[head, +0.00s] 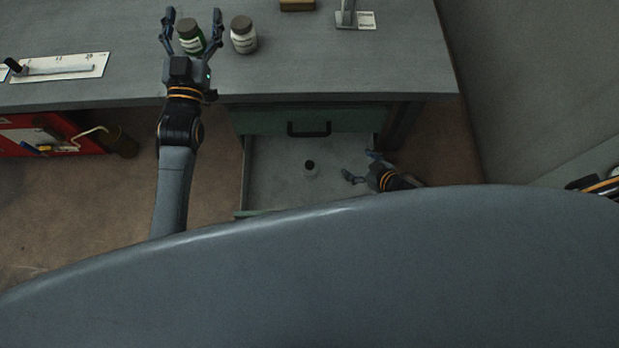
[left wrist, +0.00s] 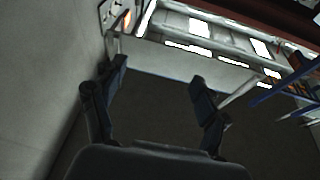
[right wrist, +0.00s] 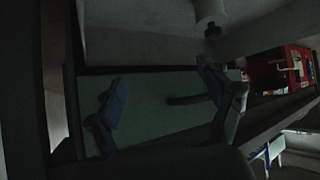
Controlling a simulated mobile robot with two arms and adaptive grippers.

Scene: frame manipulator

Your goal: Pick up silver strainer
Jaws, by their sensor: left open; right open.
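I cannot make out a silver strainer in any view. My left gripper (head: 192,20) is open over the grey tabletop, its fingers around or above a green bottle with a dark cap (head: 191,38); I cannot tell if they touch. In the left wrist view, the open left fingers (left wrist: 157,73) have nothing visible between them. My right gripper (head: 358,166) is open and empty at the right side of the open drawer (head: 270,185). In the right wrist view, the open right fingers (right wrist: 160,75) face a pale green drawer front (right wrist: 150,105).
A small dark-capped bottle (head: 310,170) is in the drawer. A metal stand (head: 346,16) is at the table's back. A red box (head: 55,135) is at lower left. The tabletop's front right is clear.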

